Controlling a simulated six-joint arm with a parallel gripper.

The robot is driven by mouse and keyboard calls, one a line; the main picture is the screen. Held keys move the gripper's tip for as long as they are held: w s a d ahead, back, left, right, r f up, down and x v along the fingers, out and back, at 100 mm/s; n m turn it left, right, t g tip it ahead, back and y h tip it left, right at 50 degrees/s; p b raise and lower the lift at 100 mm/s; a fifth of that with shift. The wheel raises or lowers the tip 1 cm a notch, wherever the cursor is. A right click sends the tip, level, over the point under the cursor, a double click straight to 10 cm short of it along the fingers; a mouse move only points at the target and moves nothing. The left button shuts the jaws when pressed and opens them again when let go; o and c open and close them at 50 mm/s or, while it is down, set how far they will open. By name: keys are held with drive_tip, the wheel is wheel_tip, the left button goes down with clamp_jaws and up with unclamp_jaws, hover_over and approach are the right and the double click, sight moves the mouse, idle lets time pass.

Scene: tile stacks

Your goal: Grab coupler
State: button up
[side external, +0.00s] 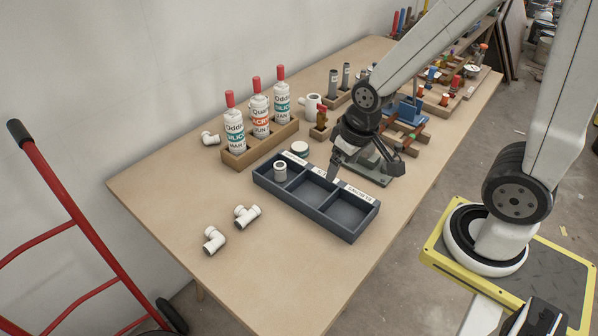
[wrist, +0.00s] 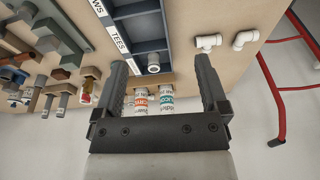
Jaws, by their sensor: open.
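The coupler (side external: 280,170), a short white pipe cylinder, stands upright in the left compartment of the dark divided tray (side external: 345,234). In the wrist view the coupler (wrist: 153,63) shows between my fingers in the picture, with its open end facing the camera. My gripper (side external: 367,164) is open and empty. It hangs past the tray's back edge, to the right of the coupler and clear of it. My gripper also fills the lower part of the wrist view (wrist: 160,64), fingers spread. The tray's other two compartments look empty.
A wooden holder with several red-capped sealant tubes (side external: 260,115) stands behind the tray. A tee (side external: 247,215) and an elbow (side external: 213,240) lie at front left. Tools (side external: 410,112) crowd the back right.

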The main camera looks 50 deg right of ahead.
drive_tip(key=m, duration=0.2)
drive_tip(key=m+t+y, duration=0.4)
drive_tip(key=m+y, duration=0.7)
drive_tip(key=m, duration=1)
approach(282, 164)
drive_tip(key=shift+s+a+f, duration=0.1)
drive_tip(key=shift+s+a, duration=0.05)
drive_tip(key=shift+a, duration=0.35)
drive_tip(key=shift+s+a, duration=0.2)
drive_tip(key=shift+a, duration=0.25)
drive_tip(key=shift+w+d+f+m+t, duration=0.15)
drive_tip(key=shift+w+d+m+t, duration=0.15)
drive_tip(key=shift+d+m+t, duration=0.25)
drive_tip(key=shift+x, duration=1.45)
drive_tip(key=shift+s+a, duration=0.1)
drive_tip(key=shift+x, duration=2.55)
drive_tip(key=shift+f, duration=0.1)
